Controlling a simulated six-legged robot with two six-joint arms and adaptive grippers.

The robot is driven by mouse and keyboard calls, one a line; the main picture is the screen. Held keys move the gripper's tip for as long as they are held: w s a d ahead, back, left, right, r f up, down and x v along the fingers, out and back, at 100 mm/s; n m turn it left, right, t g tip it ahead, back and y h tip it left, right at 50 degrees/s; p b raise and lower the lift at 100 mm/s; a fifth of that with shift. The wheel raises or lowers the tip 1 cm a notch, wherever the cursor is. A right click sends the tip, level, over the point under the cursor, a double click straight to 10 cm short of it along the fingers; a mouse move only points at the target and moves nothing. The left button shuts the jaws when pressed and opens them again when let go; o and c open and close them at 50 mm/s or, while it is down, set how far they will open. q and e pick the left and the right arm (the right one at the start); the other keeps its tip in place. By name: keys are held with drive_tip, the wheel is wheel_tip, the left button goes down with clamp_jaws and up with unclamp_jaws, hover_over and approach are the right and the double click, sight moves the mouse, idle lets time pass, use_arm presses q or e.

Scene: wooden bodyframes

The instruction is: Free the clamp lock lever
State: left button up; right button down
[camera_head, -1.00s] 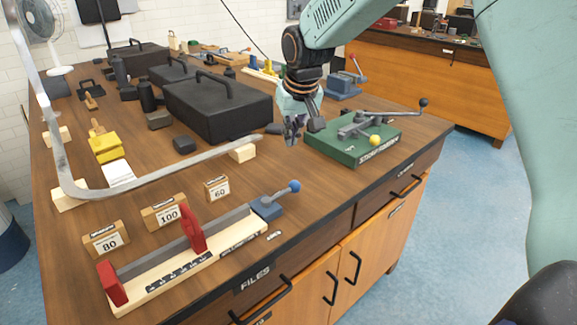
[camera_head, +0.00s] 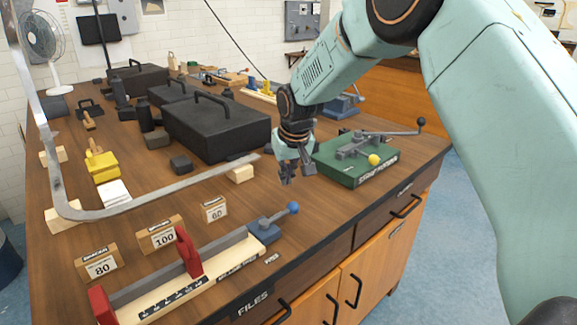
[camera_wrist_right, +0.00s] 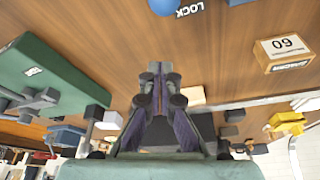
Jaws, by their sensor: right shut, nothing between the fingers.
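A lever with a blue ball knob (camera_head: 292,208) rises from a blue-grey block (camera_head: 262,232) at the right end of a wooden filing jig (camera_head: 190,292) with red uprights. In the right wrist view the blue knob (camera_wrist_right: 163,5) shows at the top edge, beside the word LOCK. My right gripper (camera_head: 287,180) is shut and empty above the table, behind the blue knob and apart from it. The gripper's fingers (camera_wrist_right: 155,78) also show in the right wrist view. A green fixture (camera_head: 345,175) with a grey clamp and black-knobbed handle (camera_head: 421,122) stands to its right. My left gripper is not in view.
Small blocks marked 80 (camera_head: 100,268), 100 (camera_head: 162,237) and 60 (camera_head: 215,211) stand behind the jig. A long bent metal bar (camera_head: 150,192) curves across the left. A black toolbox (camera_head: 222,130) stands behind my gripper. Bare tabletop lies around the gripper.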

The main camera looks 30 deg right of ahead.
sight(281, 213)
wheel_tip(281, 213, down, 3)
drive_tip(key=shift+a+r, duration=0.15)
drive_tip(key=shift+r, duration=0.05)
drive_tip(key=shift+s+f, duration=0.15)
drive_tip(key=shift+s, duration=0.55)
drive_tip(key=shift+s+f, duration=0.1)
drive_tip(key=shift+s, duration=0.55)
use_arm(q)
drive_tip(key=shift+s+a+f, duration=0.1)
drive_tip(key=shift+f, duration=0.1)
use_arm(e)
drive_tip(key=shift+s+a, duration=0.2)
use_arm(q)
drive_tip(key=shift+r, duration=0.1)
use_arm(e)
drive_tip(key=shift+d, duration=0.15)
drive_tip(key=shift+s+m, duration=0.2)
drive_tip(key=shift+m, duration=0.1)
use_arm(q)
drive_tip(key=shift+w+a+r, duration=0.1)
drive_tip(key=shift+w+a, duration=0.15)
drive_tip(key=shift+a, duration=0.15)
